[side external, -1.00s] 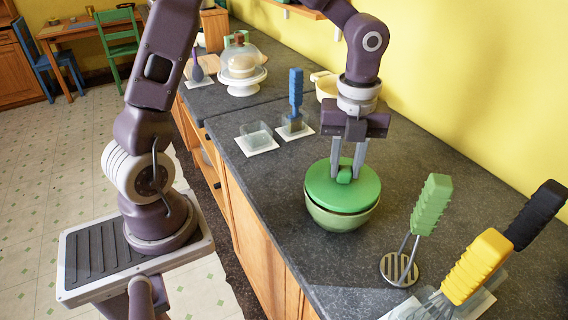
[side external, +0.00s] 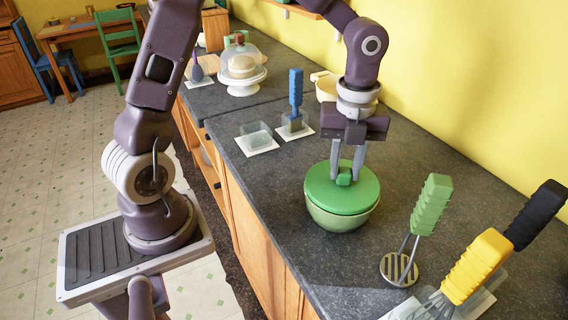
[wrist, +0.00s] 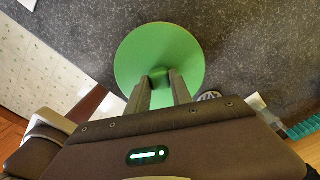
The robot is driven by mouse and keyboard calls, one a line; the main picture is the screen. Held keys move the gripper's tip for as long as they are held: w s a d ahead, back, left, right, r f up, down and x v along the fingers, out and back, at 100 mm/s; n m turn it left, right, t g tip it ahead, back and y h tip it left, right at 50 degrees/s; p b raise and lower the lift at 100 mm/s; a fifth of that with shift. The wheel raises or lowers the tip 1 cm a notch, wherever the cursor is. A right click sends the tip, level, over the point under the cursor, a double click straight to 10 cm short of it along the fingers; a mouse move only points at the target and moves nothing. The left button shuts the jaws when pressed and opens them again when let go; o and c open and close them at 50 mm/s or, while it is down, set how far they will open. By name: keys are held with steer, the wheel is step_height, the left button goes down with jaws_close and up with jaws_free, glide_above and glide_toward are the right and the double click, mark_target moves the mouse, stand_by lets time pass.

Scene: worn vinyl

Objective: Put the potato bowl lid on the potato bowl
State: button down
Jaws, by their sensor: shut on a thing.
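The potato bowl lid (side external: 326,192) is a round green disc with a small green knob. My gripper (side external: 343,178) is shut on the lid's knob, pointing down from above. The potato bowl (side external: 338,220) is a lighter green bowl standing on the dark counter. The lid lies level over the bowl's mouth and covers it, with its rim at the bowl's rim. In the wrist view the lid (wrist: 150,55) shows as a full green disc beyond my fingers (wrist: 160,82). The bowl and its inside are hidden there.
A masher with a green handle (side external: 430,205) stands right of the bowl. Yellow-handled (side external: 476,266) and black-handled (side external: 535,215) utensils are at the front right. A blue-handled utensil (side external: 296,90), a clear container (side external: 256,136) and a domed cake stand (side external: 241,85) stand further back.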

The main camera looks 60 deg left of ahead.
steer(key=shift+f, duration=0.3)
steer(key=c, duration=1.1)
jaws_free()
steer(key=shift+o, duration=0.2)
steer(key=shift+r, duration=0.15)
steer(key=shift+r, duration=3.9)
